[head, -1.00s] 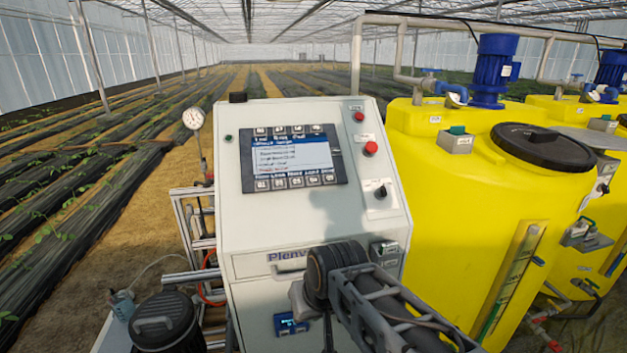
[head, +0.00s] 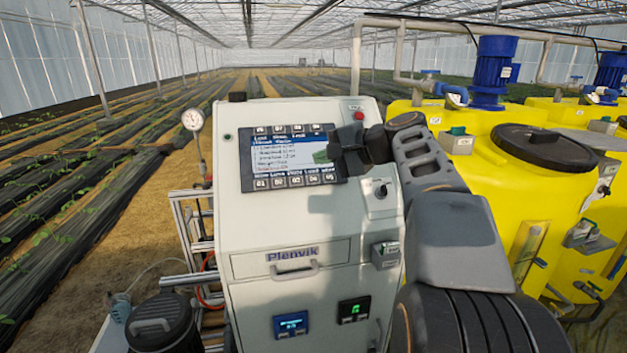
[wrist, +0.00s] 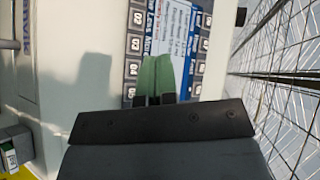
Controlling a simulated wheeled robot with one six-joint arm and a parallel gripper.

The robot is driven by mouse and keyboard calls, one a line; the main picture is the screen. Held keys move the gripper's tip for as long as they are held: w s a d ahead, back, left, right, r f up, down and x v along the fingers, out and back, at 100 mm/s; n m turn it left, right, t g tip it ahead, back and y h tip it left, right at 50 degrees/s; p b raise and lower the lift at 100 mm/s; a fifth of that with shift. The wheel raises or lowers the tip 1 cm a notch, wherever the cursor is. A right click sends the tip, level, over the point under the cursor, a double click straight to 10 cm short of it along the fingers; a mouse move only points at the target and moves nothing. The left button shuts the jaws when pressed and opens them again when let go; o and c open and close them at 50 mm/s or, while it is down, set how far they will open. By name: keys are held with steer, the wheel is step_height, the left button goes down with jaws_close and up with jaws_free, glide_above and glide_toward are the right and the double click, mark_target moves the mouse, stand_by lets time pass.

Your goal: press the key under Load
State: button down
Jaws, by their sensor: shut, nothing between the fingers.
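The control panel's screen (head: 285,155) sits on the sloping face of the white cabinet, with a row of keys above and below it. Small labels run beside both rows; one in the lower row, near its right end, seems to read Load, with a key (head: 311,180) under it. The lettering is too blurred to be sure. My gripper (head: 320,156) is shut and empty, its green fingertips before the right part of the screen, above the lower row. In the wrist view, the fingertips (wrist: 155,60) overlap the turned screen (wrist: 174,30) between the two key rows; I cannot tell any contact.
A rotary switch (head: 380,188) is right of the screen, below my wrist. A red button (head: 359,115) is above it. A drawer handle (head: 294,270) and two small displays are lower down. Yellow tanks (head: 533,190) stand close on the right.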

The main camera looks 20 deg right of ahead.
mark_target(313, 179)
steer(key=shift+w+d+f+b, duration=0.2)
steer(key=shift+w+f+b, duration=0.2)
steer(key=shift+w+f, duration=0.65)
steer(key=shift+w+d+f+b, duration=0.15)
steer(key=shift+w+f+b, duration=0.2)
steer(key=shift+w+f, duration=0.65)
steer(key=shift+w+d+f+b, duration=0.2)
steer(key=shift+w+f+b, duration=0.2)
steer(key=shift+w+f, duration=0.65)
steer(key=shift+s+f, duration=0.15)
steer(key=shift+f, duration=0.2)
steer(key=shift+w+f, duration=0.2)
steer(key=shift+w+f+b, duration=0.25)
steer(key=shift+b, duration=0.05)
stand_by(0.8)
steer(key=shift+s+r, duration=0.5)
steer(key=shift+r, duration=0.05)
stand_by(0.5)
